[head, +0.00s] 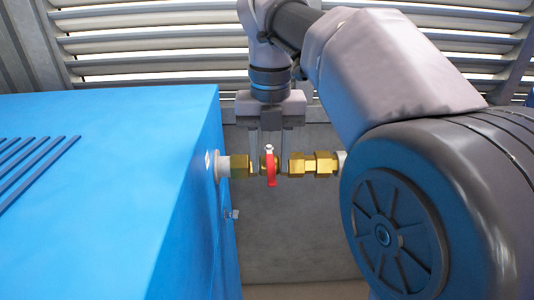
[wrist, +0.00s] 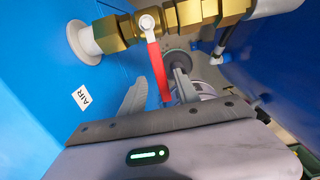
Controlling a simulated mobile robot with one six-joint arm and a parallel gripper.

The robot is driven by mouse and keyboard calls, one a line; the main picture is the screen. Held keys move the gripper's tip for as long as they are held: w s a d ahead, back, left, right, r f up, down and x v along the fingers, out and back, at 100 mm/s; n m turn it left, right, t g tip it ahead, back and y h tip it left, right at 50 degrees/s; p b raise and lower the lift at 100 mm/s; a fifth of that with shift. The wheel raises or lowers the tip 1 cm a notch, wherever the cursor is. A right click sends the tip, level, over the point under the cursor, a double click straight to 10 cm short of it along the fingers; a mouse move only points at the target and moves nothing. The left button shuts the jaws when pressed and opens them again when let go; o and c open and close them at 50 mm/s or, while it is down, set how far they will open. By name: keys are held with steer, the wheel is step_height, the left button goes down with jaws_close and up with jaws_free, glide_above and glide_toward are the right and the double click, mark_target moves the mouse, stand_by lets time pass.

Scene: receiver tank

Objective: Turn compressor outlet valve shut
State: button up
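The compressor outlet valve is a brass ball valve with a red lever (head: 271,170), on a short pipe run from the blue compressor housing (head: 120,190). In the wrist view the red lever (wrist: 158,68) runs from the stem nut toward my gripper, roughly across the brass pipe line (wrist: 190,14). My gripper (head: 270,142) hangs just above the valve, fingers pointing down. In the wrist view my gripper (wrist: 160,84) has its fingers apart, one on each side of the lever, with visible gaps. The lever's far end is close to the gripper body.
A louvred wall (head: 150,45) stands behind. The space beneath the valve looks clear in the head view. My arm hides the pipe's right end there.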

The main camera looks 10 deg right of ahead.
mark_target(270, 169)
step_height(270, 169, up, 18)
steer(key=p, duration=0.9)
steer(key=shift+f+p, duration=0.25)
steer(key=shift+p, duration=0.1)
